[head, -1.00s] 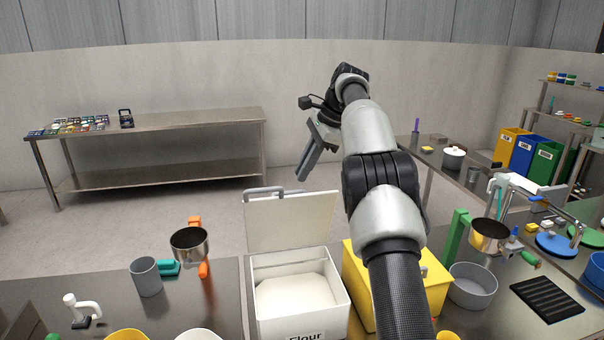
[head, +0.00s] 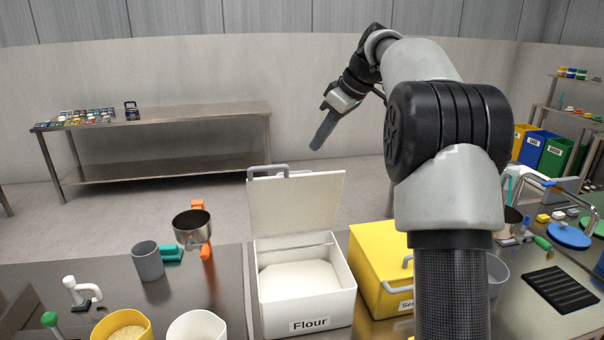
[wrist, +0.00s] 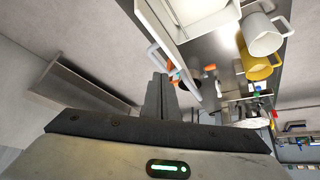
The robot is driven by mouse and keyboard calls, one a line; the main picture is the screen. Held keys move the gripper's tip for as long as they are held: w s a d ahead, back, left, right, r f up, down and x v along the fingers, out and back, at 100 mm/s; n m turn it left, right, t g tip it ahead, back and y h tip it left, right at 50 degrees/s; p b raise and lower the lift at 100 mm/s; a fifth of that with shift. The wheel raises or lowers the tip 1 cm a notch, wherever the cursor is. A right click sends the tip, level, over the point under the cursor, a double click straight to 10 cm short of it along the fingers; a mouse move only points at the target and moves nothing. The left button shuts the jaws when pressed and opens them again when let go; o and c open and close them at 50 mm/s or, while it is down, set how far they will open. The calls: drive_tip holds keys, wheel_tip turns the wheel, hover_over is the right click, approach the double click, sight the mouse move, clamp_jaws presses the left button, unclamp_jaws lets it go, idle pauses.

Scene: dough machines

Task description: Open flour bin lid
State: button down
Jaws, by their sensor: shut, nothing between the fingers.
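The white flour bin (head: 309,318) stands on the steel counter with "Flour" on its front. Its lid (head: 296,207) is raised, standing up at the bin's back edge, with a grey handle (head: 268,168) at its top left. Pale flour (head: 300,277) shows inside. My gripper (head: 322,132) is above and behind the raised lid, apart from it, with its fingers shut and empty. In the wrist view the shut fingers (wrist: 160,98) point toward the counter, and the white lid and its handle (wrist: 153,27) show at the top.
A yellow bin (head: 378,265) stands right of the flour bin. On the left are a metal sifter (head: 192,226), a grey mug (head: 147,262), and yellow and white cups (head: 197,328) near the front. A steel table (head: 160,123) stands at the back wall.

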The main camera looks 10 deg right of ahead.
drive_tip(key=a+f+n, duration=0.1)
drive_tip(key=f+n, duration=0.1)
drive_tip(key=w+a+f+n, duration=0.1)
drive_tip(key=f+n, duration=0.1)
drive_tip(key=f, duration=0.1)
drive_tip(key=w+a+f+n, duration=0.1)
drive_tip(key=a+f+n, duration=0.1)
drive_tip(key=f+n, duration=0.1)
drive_tip(key=shift+w+f+t+b, duration=0.15)
drive_tip(key=shift+w+t+b, duration=0.1)
drive_tip(key=shift+t+b, duration=0.1)
idle(0.3)
